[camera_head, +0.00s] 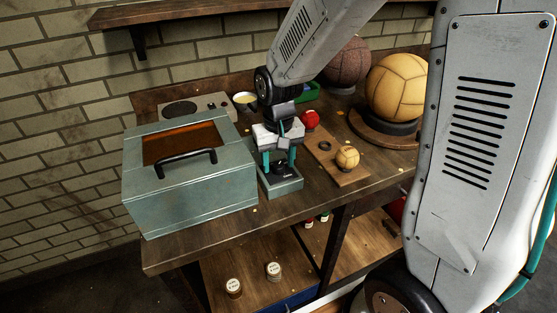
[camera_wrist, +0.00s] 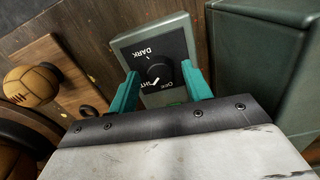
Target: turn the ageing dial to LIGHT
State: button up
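The ageing dial is a black round knob (camera_wrist: 158,72) on a small grey-green control box (camera_wrist: 127,42), standing beside a larger teal box (camera_head: 190,200). My gripper (camera_head: 279,163) points down over the control box. In the wrist view my gripper (camera_wrist: 162,88) has its teal fingers apart, one on each side of the knob, with gaps visible. It holds nothing.
The teal box with an amber window and black handle (camera_head: 186,162) stands close at the left. A wooden board (camera_head: 325,152) with a small tan ball (camera_head: 347,157) lies at the right. Larger balls (camera_head: 397,87) sit behind. A wooden shelf (camera_head: 230,10) hangs above.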

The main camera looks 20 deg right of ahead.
aim_at(279, 165)
notch_tip(279, 165, up, 8)
jog(key=shift+f, duration=0.1)
dwell(0.6)
dwell(0.3)
jog(key=s+d+r, duration=0.1)
jog(key=s+r, duration=0.1)
jog(key=s, duration=0.5)
jog(key=s+d+r+t, duration=0.1)
jog(key=s+r, duration=0.2)
jog(key=s, duration=0.5)
jog(key=s+d+r+n, duration=0.1)
jog(key=s+r, duration=0.2)
jog(key=s, duration=0.4)
jog(key=shift+s+d, duration=0.2)
jog(key=shift+d, duration=0.05)
jog(key=shift+r, duration=0.1)
jog(key=shift+c, duration=0.3)
